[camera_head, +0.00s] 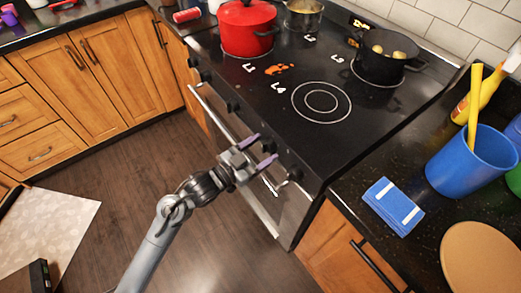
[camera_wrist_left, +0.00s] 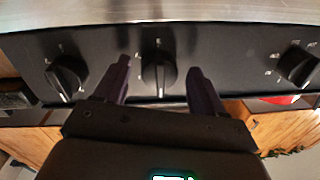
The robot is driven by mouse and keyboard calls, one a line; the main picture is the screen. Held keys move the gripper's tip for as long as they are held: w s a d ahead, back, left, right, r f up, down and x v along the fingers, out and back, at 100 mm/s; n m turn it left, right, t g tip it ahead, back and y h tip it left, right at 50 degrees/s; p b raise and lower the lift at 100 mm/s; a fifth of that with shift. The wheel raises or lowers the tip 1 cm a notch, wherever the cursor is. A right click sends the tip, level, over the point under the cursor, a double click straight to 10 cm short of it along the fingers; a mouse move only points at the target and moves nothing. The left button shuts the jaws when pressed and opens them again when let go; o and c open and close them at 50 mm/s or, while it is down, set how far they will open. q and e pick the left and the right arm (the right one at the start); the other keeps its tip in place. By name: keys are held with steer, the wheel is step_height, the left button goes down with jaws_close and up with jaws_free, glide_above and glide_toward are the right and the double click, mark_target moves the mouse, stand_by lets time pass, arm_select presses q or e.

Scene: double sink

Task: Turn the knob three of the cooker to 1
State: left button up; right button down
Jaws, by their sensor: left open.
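The cooker (camera_head: 232,62) has a row of black knobs along its front panel. In the left wrist view, a middle knob (camera_wrist_left: 158,74) sits between my open fingers, with its white mark pointing down in the picture. Its printed numbers are too small to read, and I cannot tell which knob is number three. My left gripper (camera_head: 264,149) is at the front panel, fingers on both sides of that knob, with a visible gap on each side in the left wrist view (camera_wrist_left: 159,66). Other knobs stand at left (camera_wrist_left: 67,76) and right (camera_wrist_left: 298,67). My right gripper is not in view.
A red pot (camera_head: 247,28) and a black pan (camera_head: 384,56) with food stand on the cooktop. A blue cup (camera_head: 470,162) and a blue sponge (camera_head: 393,206) are on the right counter. The floor before the cooker is clear.

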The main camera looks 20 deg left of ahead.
arm_select(q)
steer(key=shift+c, duration=0.5)
steer(key=c, duration=1)
steer(key=shift+o, duration=0.2)
steer(key=m+p, duration=0.1)
steer(key=m, duration=0.5)
steer(key=m+p, duration=0.2)
steer(key=m, duration=0.3)
steer(key=shift+a+m+h, duration=0.2)
steer(key=shift+m+h, duration=0.2)
steer(key=shift+m, duration=0.3)
